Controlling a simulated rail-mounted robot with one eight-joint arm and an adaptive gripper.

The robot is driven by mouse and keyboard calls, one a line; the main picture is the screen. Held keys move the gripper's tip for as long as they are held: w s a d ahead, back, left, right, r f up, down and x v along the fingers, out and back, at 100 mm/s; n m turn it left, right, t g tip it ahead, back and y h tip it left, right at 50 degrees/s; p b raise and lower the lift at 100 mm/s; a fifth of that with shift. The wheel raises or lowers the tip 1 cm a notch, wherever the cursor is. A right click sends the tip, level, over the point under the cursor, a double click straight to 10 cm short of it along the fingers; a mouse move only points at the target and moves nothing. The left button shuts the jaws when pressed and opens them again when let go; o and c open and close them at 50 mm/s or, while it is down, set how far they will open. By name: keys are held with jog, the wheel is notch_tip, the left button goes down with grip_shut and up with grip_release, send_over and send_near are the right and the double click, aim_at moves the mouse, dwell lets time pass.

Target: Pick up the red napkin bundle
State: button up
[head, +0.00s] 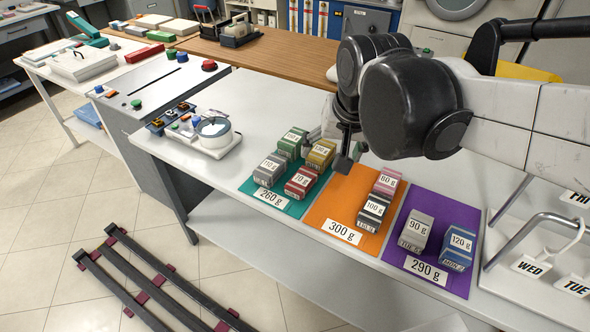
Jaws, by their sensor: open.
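The red napkin bundle (301,183), labelled 70 g, lies at the right edge of the teal mat (289,209), which carries a 260 g label. A grey 110 g bundle (271,169) sits to its left, and a yellow bundle (320,155) and a green bundle (290,142) sit behind it. My gripper (348,158) points down over the back part of the orange mat, to the right of and behind the red bundle, apart from it. It is open; my arm's dark wrist partly covers it, and I see nothing held in it.
The orange mat (342,234) bears a pink bundle (387,181) and a dark 100 g bundle (372,211). The purple mat (425,278) bears a grey 90 g bundle (416,231) and a blue bundle (459,247). A white rack with day tags (530,265) stands right.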

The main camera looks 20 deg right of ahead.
jog(key=w+f+m+g+b, duration=0.1)
jog(key=w+f+m+g, duration=0.2)
jog(key=w, duration=0.6)
jog(key=m+g+b, duration=0.1)
jog(key=m+g, duration=0.1)
jog(key=m, duration=0.1)
send_over(302, 179)
notch_tip(302, 179, down, 8)
jog(key=f, duration=0.5)
jog(key=f+b, duration=0.1)
jog(key=f, duration=0.2)
jog(key=shift+s+f, duration=0.25)
jog(key=shift+f, duration=0.1)
jog(key=shift+w+f+b, duration=0.15)
jog(key=shift+f+b, duration=0.05)
jog(key=shift+f, duration=1.15)
jog(key=shift+w+f+b, duration=0.1)
jog(key=shift+f+b, duration=0.1)
jog(key=shift+f, duration=1.1)
jog(key=c, duration=1.3)
jog(key=shift+o, duration=0.2)
jog(key=shift+r, duration=0.1)
